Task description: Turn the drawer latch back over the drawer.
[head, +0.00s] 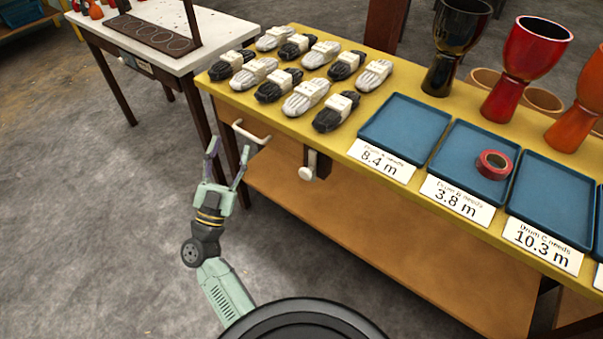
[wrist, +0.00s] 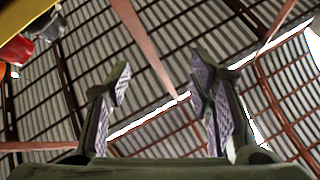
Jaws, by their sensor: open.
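My gripper (head: 228,152) is open and empty in front of the yellow table's left end, fingers pointing up. Its two fingers also show in the wrist view (wrist: 162,80), apart, with nothing between them. A pale bar handle (head: 252,134), apparently the drawer's, sticks out below the table edge, just above and right of my fingertips. To its right, a white round knob (head: 306,173) sits by a dark upright piece (head: 322,163) under the table edge; this looks like the latch. The drawer front is mostly hidden under the tabletop. Neither handle nor knob shows in the wrist view.
The yellow table (head: 345,135) carries several black and white bundles, blue trays (head: 392,128), a red tape roll (head: 494,165) and goblet drums (head: 525,60). An orange lower shelf (head: 350,220) lies beneath. A white table (head: 190,35) stands at back left. The floor left of my gripper is clear.

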